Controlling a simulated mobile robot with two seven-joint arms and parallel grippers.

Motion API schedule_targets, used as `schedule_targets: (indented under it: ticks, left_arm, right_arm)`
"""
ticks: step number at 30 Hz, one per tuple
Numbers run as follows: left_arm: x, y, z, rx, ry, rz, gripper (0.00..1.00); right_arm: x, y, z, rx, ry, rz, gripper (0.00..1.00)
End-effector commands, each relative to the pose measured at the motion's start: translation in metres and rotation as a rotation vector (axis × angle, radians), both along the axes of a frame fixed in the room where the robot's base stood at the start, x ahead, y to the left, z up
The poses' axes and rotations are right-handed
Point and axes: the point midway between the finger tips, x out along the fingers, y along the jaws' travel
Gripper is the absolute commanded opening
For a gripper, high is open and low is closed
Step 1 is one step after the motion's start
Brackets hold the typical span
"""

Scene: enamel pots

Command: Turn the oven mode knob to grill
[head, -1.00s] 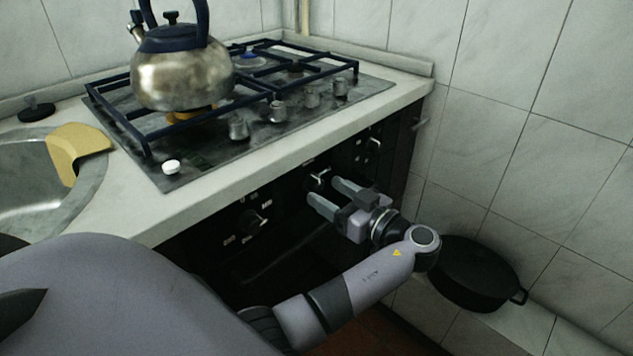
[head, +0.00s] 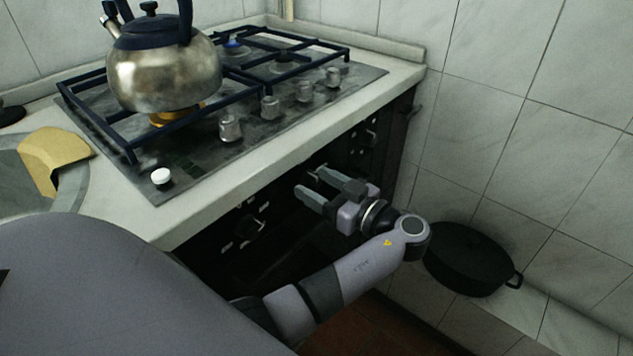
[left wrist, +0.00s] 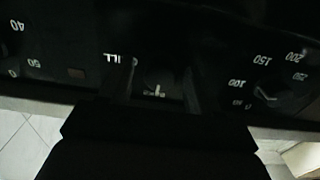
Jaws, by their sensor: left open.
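My left gripper (head: 311,182) is open in front of the dark oven panel (head: 290,203), its two fingers pointing at it. In the left wrist view the mode knob (left wrist: 157,91) shows dimly between the two fingers (left wrist: 156,82), with a small pale mark on it. Letters "ILL" of a printed label (left wrist: 122,59) show beside it; the rest is hidden by shadow or a finger. I cannot tell whether the fingers touch the knob. In the head view the gripper mostly hides this knob. My right gripper is not in view.
A neighbouring oven knob (head: 247,226) is left of the gripper, another (head: 370,137) right. A numbered dial (left wrist: 267,95) shows in the wrist view. A kettle (head: 165,70) stands on the hob (head: 190,160) above. A black pot (head: 468,260) is low by the tiled wall.

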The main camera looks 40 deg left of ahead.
Motion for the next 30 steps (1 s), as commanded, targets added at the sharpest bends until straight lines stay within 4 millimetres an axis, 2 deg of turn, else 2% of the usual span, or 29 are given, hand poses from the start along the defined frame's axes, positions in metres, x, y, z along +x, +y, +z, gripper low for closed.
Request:
schedule_targets:
  ticks: [8, 9, 13, 14, 23, 30]
  left_arm:
    - [-0.0002, -0.0005, -0.0003, 0.000, 0.001, 0.000, 0.62]
    - [-0.0002, -0.0005, -0.0003, 0.000, 0.001, 0.000, 0.56]
    - [-0.0002, -0.0004, -0.0003, 0.000, 0.001, 0.000, 0.14]
    - [-0.0002, -0.0004, -0.0003, 0.000, 0.001, 0.000, 0.09]
    - [-0.0003, -0.0003, 0.0001, 0.002, 0.028, 0.000, 0.09]
    - [-0.0002, -0.0002, 0.0009, 0.012, 0.148, 0.000, 0.09]
  right_arm:
    - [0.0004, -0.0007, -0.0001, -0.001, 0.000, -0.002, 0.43]
    - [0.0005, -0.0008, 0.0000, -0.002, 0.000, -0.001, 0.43]
    - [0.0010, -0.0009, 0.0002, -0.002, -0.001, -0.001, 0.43]
    - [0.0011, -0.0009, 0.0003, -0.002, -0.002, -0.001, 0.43]
    - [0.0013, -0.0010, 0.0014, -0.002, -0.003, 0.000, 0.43]
    - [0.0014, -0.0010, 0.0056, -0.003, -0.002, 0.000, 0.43]
